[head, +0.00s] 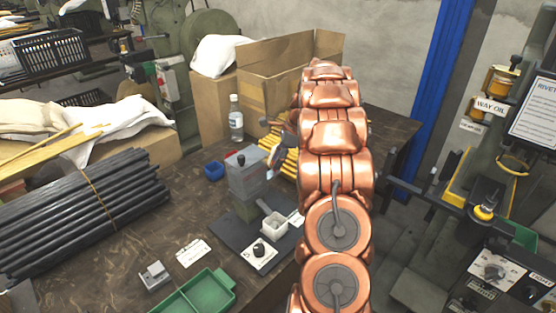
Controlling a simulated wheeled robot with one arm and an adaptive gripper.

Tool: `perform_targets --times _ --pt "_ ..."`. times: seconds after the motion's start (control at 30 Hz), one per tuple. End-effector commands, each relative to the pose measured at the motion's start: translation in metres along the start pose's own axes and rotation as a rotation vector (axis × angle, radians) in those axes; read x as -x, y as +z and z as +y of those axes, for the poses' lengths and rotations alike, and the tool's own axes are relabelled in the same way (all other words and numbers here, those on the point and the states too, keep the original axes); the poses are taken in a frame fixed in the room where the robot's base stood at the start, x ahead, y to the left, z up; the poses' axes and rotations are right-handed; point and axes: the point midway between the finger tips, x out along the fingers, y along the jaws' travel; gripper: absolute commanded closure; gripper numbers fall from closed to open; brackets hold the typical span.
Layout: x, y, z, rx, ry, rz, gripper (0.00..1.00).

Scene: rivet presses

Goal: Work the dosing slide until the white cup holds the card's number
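The dosing device has a grey hopper box (246,174) with a dark knob on top. It stands on a dark base plate (226,236) on the bench. The white cup (274,226) sits on the plate at the hopper's front right; its contents are too small to make out. A white card (193,252) with small unreadable print lies left of the plate. The slide itself cannot be made out clearly. My copper arm rises right of the device. Part of what seems to be my gripper (275,134) shows behind it, beyond the hopper; its fingers are not clear.
A white dial block with a black knob (258,252) sits at the plate's front. Dark rods (90,210) fill the left. Yellow rods (283,160) lie behind the device.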

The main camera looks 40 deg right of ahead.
Motion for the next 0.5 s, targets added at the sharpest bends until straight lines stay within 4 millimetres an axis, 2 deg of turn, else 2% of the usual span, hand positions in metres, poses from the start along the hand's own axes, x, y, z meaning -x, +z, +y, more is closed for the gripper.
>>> perform_targets --times 0.27,0.37,0.5 --pt "0.006 0.001 0.001 0.001 0.003 -0.001 0.65" --pt "0.018 0.001 0.001 0.001 0.003 -0.002 0.65" --pt "0.044 0.001 0.000 0.001 0.000 -0.002 0.65"
